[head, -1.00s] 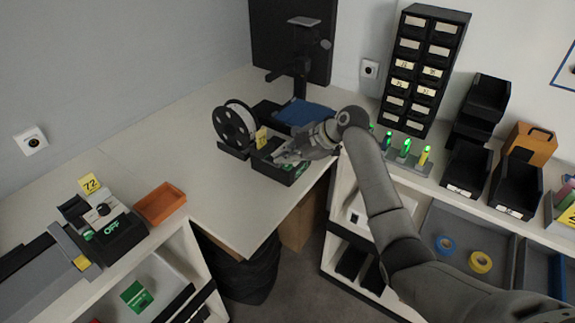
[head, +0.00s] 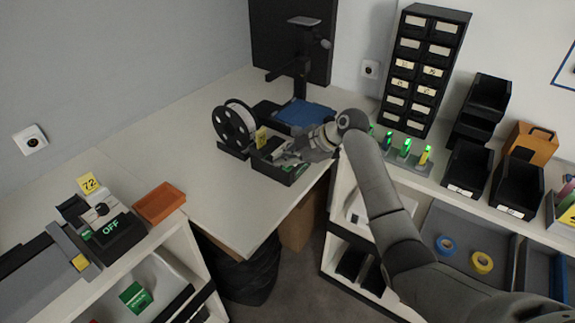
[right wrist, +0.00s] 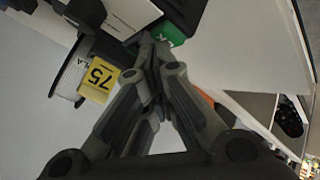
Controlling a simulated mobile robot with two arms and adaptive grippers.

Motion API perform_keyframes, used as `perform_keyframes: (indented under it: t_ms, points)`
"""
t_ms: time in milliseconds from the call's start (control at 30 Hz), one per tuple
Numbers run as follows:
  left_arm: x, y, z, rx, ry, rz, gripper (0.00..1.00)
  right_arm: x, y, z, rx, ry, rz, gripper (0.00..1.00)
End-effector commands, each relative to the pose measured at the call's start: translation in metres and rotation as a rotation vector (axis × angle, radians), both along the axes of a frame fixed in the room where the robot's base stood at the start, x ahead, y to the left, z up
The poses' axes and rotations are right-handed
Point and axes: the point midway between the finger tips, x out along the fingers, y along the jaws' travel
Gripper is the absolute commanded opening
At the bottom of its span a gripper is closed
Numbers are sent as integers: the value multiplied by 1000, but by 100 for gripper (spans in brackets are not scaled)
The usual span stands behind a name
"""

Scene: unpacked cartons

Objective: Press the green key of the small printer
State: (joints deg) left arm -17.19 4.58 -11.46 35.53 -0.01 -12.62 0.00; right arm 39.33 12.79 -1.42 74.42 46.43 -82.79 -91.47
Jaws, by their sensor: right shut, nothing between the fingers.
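The small printer (head: 283,174) is a low black box on the white worktop, beside a white spool, in the middle of the head view. In the right wrist view, the printer (right wrist: 88,12) is at the top, with a green key (right wrist: 171,34) bearing white lettering. My right gripper (head: 279,157) is over the printer, shut and empty. In the right wrist view its fingertips (right wrist: 151,42) are just beside the green key; I cannot tell whether they touch it. The fingers partly hide the printer in both views. My left gripper is not in view.
The white spool (head: 234,126) and a yellow 75 tag (right wrist: 98,82) stand close by the printer. A black stand with a blue plate (head: 303,113) is behind. A device reading OFF (head: 112,231) and an orange tray (head: 159,203) are at left. The worktop between is clear.

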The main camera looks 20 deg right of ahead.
Motion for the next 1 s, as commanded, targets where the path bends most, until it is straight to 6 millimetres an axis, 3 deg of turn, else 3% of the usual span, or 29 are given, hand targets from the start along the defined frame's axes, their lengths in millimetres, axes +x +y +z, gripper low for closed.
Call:
perform_keyframes:
  t_ms: [300,667,1000]
  points:
    - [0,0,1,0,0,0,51,0,0,0,-1,2,0,0]
    - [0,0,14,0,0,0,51,0,0,19,0,1,1,0]
    - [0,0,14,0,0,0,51,0,0,19,0,1,1,0]
